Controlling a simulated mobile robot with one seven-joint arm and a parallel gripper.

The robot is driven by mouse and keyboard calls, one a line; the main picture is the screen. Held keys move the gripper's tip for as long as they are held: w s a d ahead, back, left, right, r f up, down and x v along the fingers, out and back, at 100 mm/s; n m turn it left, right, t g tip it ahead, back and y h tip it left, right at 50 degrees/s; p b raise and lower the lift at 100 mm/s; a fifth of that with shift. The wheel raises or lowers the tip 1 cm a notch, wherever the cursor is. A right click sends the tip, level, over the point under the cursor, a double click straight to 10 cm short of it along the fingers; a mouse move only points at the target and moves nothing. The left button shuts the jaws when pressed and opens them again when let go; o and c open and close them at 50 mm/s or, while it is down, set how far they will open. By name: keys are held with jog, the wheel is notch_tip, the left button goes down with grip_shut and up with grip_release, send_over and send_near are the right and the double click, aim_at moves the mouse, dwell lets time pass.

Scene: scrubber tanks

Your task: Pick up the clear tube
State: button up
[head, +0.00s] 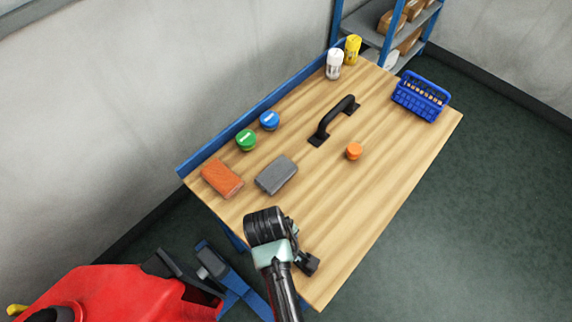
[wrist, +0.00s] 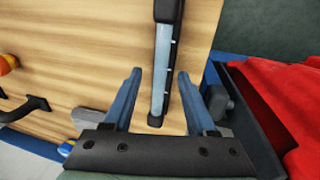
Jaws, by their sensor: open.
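The clear tube (wrist: 161,58) shows in the wrist view as a pale see-through tube with black ends and small marks along one side. It lies on the wooden table, running nearly straight up and down the picture. My gripper (wrist: 160,73) is open, with its two blue-grey fingers on either side of the tube's lower part. A gap shows between the tube and each finger. I cannot tell how high the fingers are above the table. In the head view my arm covers the near end of the table, and I cannot make out the tube or the fingers there.
The wooden table (head: 370,175) holds a grey block (head: 276,175), an orange-red block (head: 222,179), green (head: 246,140) and blue (head: 269,120) lids, a black handle (head: 333,121), an orange cap (head: 354,151) and a blue basket (head: 421,96). A red machine (head: 120,290) stands beside the near end.

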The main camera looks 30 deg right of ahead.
jog(key=shift+f, duration=0.45)
grip_shut()
jog(key=shift+r, duration=0.1)
